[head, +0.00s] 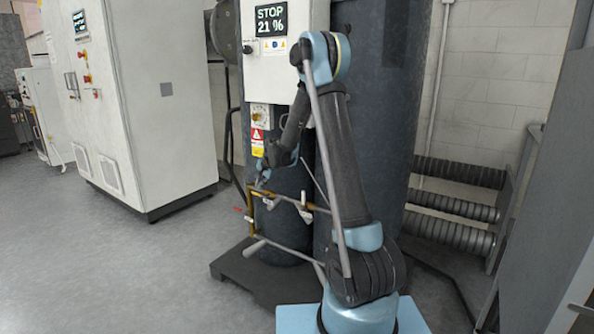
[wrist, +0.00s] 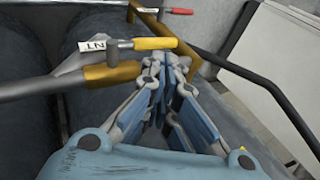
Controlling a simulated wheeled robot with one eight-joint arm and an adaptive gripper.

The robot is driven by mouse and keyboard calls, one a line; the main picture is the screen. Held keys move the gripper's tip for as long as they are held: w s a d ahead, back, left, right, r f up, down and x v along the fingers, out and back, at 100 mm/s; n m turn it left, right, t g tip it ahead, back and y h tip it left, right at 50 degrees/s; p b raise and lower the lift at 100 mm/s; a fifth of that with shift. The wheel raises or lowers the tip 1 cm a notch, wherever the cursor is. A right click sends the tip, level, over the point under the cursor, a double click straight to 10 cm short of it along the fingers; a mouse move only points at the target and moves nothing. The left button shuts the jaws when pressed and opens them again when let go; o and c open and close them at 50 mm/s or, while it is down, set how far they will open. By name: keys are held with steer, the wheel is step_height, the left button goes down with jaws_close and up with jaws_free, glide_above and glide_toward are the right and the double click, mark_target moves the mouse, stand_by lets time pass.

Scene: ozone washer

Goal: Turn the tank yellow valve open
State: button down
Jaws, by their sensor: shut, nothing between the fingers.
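In the wrist view, the yellow valve handle (wrist: 155,43) lies roughly crosswise on a grey stem with a white label. It sits above a brass pipe fitting (wrist: 110,75). My gripper (wrist: 167,62) is shut and empty, its tips just below the yellow handle's right end in the picture. I cannot tell whether they touch it. In the head view, my gripper (head: 262,182) is by the brass piping (head: 251,215) in front of the dark tank (head: 290,240). The yellow handle is not clear there.
A red-handled valve (wrist: 180,11) is beyond the yellow one. A dark bent pipe (wrist: 265,82) runs at the right of the wrist view. A white cabinet (head: 165,100) stands left of the tank, with open floor (head: 130,260) in front.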

steer(key=shift+s+d+r, duration=0.2)
steer(key=shift+d+r, duration=0.05)
steer(key=v, duration=1.3)
steer(key=s+d+r+n+h, duration=0.1)
steer(key=s+d+r, duration=0.1)
steer(key=s+d, duration=0.35)
steer(key=s+d+r+n, duration=0.1)
steer(key=s+d, duration=0.2)
steer(key=s, duration=0.5)
steer(key=s+d+f+n+g+h, duration=0.1)
steer(key=s+d+f+n, duration=0.1)
steer(key=s, duration=0.9)
steer(key=s+d+f+n+g, duration=0.1)
steer(key=s+d+f, duration=0.3)
steer(key=s, duration=0.7)
steer(key=s+d+f+n+g+h, duration=0.1)
steer(key=s+d+f+n, duration=0.2)
steer(key=s+d, duration=0.4)
steer(key=s, duration=0.5)
steer(key=shift+f+g+h, duration=0.25)
steer(key=shift+g+h, duration=0.05)
steer(key=shift+w+d, duration=0.1)
